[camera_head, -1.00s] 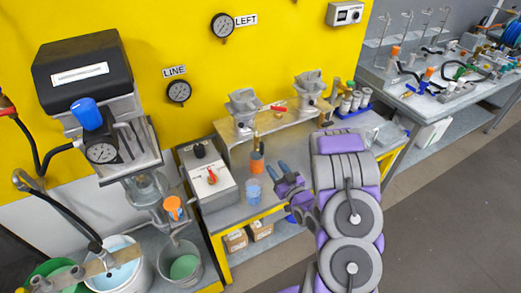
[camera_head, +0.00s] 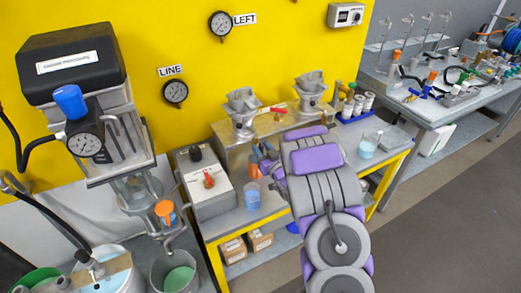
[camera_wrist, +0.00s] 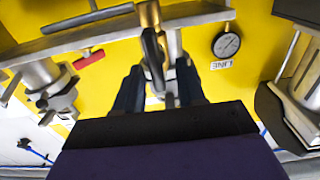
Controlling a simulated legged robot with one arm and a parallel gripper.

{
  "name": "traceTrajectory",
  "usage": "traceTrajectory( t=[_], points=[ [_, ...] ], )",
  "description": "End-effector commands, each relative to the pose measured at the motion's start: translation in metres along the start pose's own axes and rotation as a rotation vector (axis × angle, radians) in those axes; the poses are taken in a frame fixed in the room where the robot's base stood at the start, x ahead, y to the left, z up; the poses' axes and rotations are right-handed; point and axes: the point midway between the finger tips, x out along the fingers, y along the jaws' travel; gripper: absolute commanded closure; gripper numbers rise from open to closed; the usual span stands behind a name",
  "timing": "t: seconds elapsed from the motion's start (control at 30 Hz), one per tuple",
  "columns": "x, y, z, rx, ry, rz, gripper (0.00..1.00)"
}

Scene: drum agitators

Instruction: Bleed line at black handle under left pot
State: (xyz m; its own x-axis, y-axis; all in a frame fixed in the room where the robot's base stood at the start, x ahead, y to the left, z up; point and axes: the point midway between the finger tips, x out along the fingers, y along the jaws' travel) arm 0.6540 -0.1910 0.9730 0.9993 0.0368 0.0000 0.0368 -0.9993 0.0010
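The black handle (camera_wrist: 153,55) hangs from a brass valve (camera_wrist: 148,14) in the wrist view. My gripper (camera_wrist: 158,82) is open, its two dark blue fingers apart on either side of the handle; I cannot tell whether they touch it. In the head view my gripper (camera_head: 264,156) is below the front of the left pot (camera_head: 242,108), and the handle is hidden or too small to make out. The LINE gauge (camera_head: 175,93) is on the yellow wall, also seen in the wrist view (camera_wrist: 226,44). The LEFT gauge (camera_head: 221,24) is above it.
A red handle (camera_wrist: 90,60) is beside the black one, toward the right pot (camera_head: 310,90). A grey control box (camera_head: 206,184) is to the left; another beaker (camera_head: 368,146) is to the right.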

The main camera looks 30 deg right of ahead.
Motion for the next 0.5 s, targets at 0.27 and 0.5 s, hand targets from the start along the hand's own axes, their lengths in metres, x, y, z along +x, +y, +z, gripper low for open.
traceTrajectory(
  t=[0.27,0.5],
  points=[
    [0.0112,-0.0008,-0.0003,-0.001,-0.001,0.002,0.61],
    [0.0112,-0.0014,-0.0005,-0.002,-0.001,0.001,0.65]
  ],
)
